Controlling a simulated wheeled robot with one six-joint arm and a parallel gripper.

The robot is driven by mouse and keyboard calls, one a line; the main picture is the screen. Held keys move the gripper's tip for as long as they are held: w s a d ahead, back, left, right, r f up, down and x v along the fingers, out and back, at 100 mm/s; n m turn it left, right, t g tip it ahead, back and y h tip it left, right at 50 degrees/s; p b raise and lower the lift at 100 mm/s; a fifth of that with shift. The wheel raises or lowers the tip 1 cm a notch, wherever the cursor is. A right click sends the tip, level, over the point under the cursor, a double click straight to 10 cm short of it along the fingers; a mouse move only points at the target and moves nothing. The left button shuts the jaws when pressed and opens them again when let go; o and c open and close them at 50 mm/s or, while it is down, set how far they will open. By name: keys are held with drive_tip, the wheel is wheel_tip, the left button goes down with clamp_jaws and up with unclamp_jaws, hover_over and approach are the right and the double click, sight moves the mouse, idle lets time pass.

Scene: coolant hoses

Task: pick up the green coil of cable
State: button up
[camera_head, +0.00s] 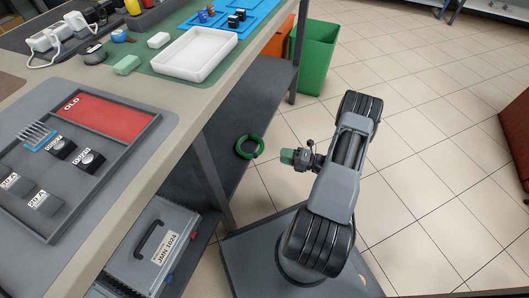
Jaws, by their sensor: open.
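The green coil of cable (249,147) is a small ring lying on the dark lower shelf of the workbench, near the shelf's front edge. My gripper (286,157) is just to the right of the coil in the picture, pointing left toward it. A gap shows between the gripper and the coil. My gripper is open; its fingers are small and partly dark here, with a greenish part at the tip. No contact with the coil shows.
The workbench top (196,93) overhangs the shelf, and a bench leg (211,178) stands left of the coil. A grey case (151,246) sits below at the left. A green bin (315,58) stands behind. The tiled floor at right is mostly clear.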

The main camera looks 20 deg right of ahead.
sight(264, 151)
drive_tip(key=shift+w+a+f+m+t+h, duration=0.1)
drive_tip(key=shift+w+a+f+m+t, duration=0.2)
drive_tip(key=shift+w+a, duration=0.75)
drive_tip(key=shift+w+a+f+m+t+h, duration=0.15)
drive_tip(key=shift+w+a+f+m, duration=0.2)
drive_tip(key=shift+w+a, duration=0.75)
drive_tip(key=shift+w+a+f+m+t+h, duration=0.1)
drive_tip(key=shift+w+a+f+m+t, duration=0.2)
drive_tip(key=shift+w+a, duration=0.75)
drive_tip(key=shift+w+d, duration=0.15)
clamp_jaws()
wheel_tip(264, 151, up, 3)
drive_tip(key=shift+f+p, duration=0.2)
drive_tip(key=shift+p, duration=0.65)
